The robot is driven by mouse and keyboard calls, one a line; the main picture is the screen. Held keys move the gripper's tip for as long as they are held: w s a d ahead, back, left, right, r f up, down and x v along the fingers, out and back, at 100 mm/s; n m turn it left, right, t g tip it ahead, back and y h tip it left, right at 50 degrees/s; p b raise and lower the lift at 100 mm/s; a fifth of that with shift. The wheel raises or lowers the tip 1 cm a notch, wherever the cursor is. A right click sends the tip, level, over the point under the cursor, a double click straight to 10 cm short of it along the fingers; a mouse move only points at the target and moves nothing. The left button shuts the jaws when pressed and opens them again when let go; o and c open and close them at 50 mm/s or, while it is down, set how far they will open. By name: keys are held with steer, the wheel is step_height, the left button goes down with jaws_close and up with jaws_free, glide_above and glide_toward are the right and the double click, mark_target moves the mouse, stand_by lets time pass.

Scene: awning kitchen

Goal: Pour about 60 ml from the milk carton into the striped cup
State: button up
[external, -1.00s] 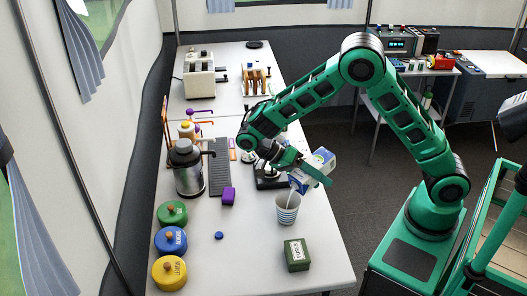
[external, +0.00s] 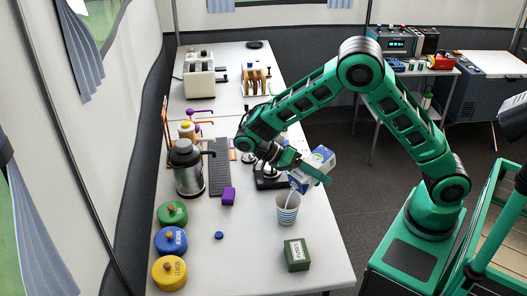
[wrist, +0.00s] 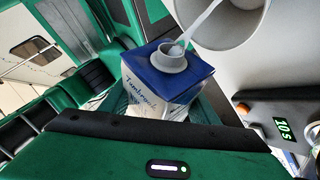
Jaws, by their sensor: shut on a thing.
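The milk carton (external: 316,166) is white and blue and is held tilted by my gripper (external: 307,172), with its spout end low above the striped cup. In the wrist view the carton's blue top (wrist: 165,72) and round white spout show, and a white stream of milk (wrist: 198,24) runs from the spout into the cup (wrist: 225,30). The striped cup (external: 287,210) stands upright on the table below the carton. My gripper is shut on the carton. The milk level inside the cup cannot be made out.
A green box (external: 297,255) is in front of the cup.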

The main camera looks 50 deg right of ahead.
steer(key=shift+r, duration=0.25)
stand_by(0.6)
steer(key=shift+d+f+n+t+y, duration=0.1)
steer(key=shift+f+n+t+y, duration=0.25)
steer(key=shift+f+y, duration=0.45)
steer(key=shift+f, duration=0.1)
steer(key=shift+y, duration=0.3)
steer(key=shift+n+t+y, duration=0.25)
steer(key=shift+n+y, duration=0.05)
steer(key=shift+n, duration=0.05)
steer(key=shift+a+f+n+y, duration=0.4)
steer(key=shift+f+y, duration=0.2)
steer(key=shift+y, duration=0.2)
steer(key=shift+d+f+b, duration=0.1)
steer(key=shift+d+b, duration=0.05)
steer(key=shift+b, duration=0.15)
stand_by(0.5)
